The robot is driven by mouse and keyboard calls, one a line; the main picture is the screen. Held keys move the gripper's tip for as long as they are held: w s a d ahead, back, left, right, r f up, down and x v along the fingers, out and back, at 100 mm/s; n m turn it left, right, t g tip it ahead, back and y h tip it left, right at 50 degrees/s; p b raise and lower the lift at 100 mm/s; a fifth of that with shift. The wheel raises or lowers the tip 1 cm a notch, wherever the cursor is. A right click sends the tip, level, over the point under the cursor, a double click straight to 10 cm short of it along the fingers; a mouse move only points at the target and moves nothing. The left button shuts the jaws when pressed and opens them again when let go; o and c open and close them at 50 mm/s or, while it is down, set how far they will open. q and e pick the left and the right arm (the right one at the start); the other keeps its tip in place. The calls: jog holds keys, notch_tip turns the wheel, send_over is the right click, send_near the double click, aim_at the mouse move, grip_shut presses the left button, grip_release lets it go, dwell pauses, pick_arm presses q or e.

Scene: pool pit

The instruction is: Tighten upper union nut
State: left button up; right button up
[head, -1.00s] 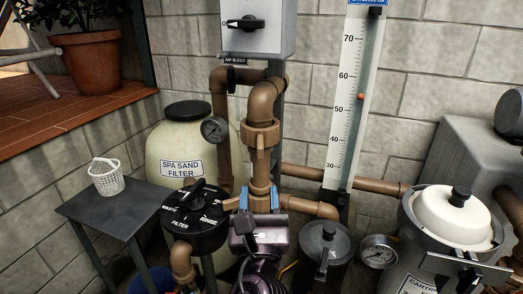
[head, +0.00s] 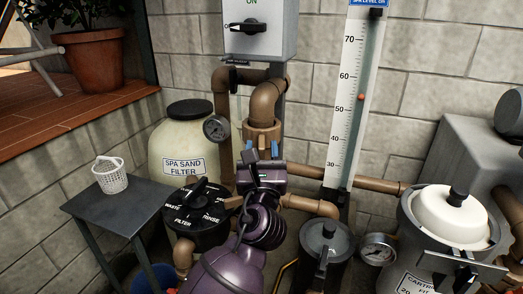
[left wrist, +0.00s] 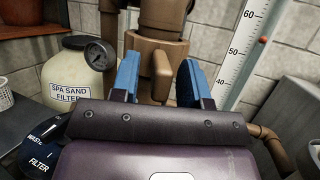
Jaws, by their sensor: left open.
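The upper union nut (head: 263,134) is a brown collar with lugs on the vertical brown pipe, below the elbow. In the left wrist view the nut (left wrist: 160,42) stands straight ahead, with one lug (left wrist: 162,72) pointing at the camera between the fingers. My left gripper (head: 262,150) is open, its blue-padded fingers at the nut's lower part in the head view. In the left wrist view the fingers of the left gripper (left wrist: 160,78) stand apart on either side of the lug, with gaps. The lower pipe is hidden behind my arm. My right gripper is not in view.
A sand filter (head: 181,146) with a gauge (head: 215,128) stands left, with a black selector valve (head: 196,214) in front. A grey switch box (head: 261,28) hangs above. A level gauge (head: 348,110) and a white-lidded cartridge filter (head: 450,216) stand right. A basket (head: 110,176) sits on a side table.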

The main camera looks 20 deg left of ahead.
pick_arm(q)
grip_shut()
dwell(0.3)
